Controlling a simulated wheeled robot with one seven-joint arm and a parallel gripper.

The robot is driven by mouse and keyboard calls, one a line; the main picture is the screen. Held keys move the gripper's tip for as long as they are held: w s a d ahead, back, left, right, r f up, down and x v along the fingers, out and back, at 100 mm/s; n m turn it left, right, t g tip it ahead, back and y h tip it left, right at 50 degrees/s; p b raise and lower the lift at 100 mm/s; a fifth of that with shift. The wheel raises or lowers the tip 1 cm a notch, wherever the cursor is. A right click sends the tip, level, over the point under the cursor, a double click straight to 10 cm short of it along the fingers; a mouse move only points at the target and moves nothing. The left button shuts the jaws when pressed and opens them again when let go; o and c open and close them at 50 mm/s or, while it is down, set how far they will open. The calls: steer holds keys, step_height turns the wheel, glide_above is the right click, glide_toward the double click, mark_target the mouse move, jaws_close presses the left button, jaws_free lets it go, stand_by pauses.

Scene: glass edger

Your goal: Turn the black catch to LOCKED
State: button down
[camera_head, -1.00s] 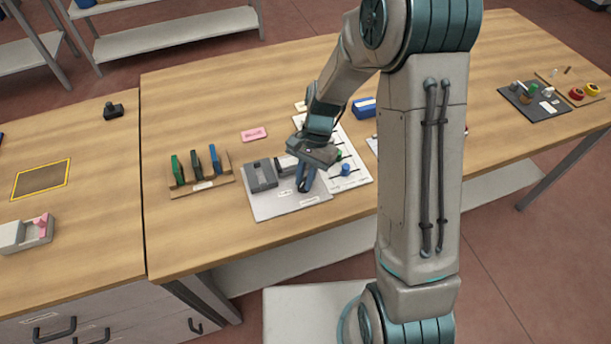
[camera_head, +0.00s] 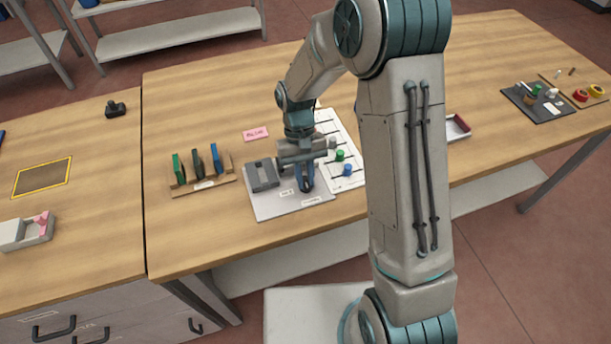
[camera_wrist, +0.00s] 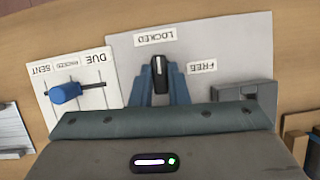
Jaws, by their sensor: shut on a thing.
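The black catch (camera_wrist: 159,73) stands on a light grey plate (camera_wrist: 240,55), between the blue fingers of my gripper (camera_wrist: 158,76) in the wrist view. My gripper is shut on it. The catch's end with a white line points toward the LOCKED label (camera_wrist: 155,37), which reads upside down here. The FREE label (camera_wrist: 201,67) lies to the right of the catch. In the head view my gripper (camera_head: 305,184) reaches down to the plate (camera_head: 270,209), and its fingers largely hide the catch.
A grey block (camera_head: 262,175) sits on the plate's left part. A white board (camera_head: 325,125) with coloured knobs adjoins the plate on the right. A wooden rack (camera_head: 205,184) with several upright green, dark and blue pieces stands left. Table in front of the plate is clear.

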steer(key=shift+w+r+n, duration=0.1)
steer(key=shift+n, duration=0.4)
steer(key=c, duration=1.4)
jaws_free()
steer(key=b+v, duration=0.1)
steer(key=v, duration=1.2)
steer(key=shift+a+r, duration=0.3)
steer(key=shift+r, duration=0.05)
steer(key=s+d+r+m+t, duration=0.1)
steer(key=s+d+r+t, duration=0.1)
steer(key=s+d, duration=0.5)
steer(key=s+d+r+m+t+y, duration=0.1)
steer(key=s+d+t, duration=0.4)
steer(key=s, duration=0.6)
step_height(320, 180, up, 2)
steer(key=shift+s+d+r+m, duration=0.1)
steer(key=shift+s+d+m, duration=0.15)
steer(key=shift+d+m, duration=0.55)
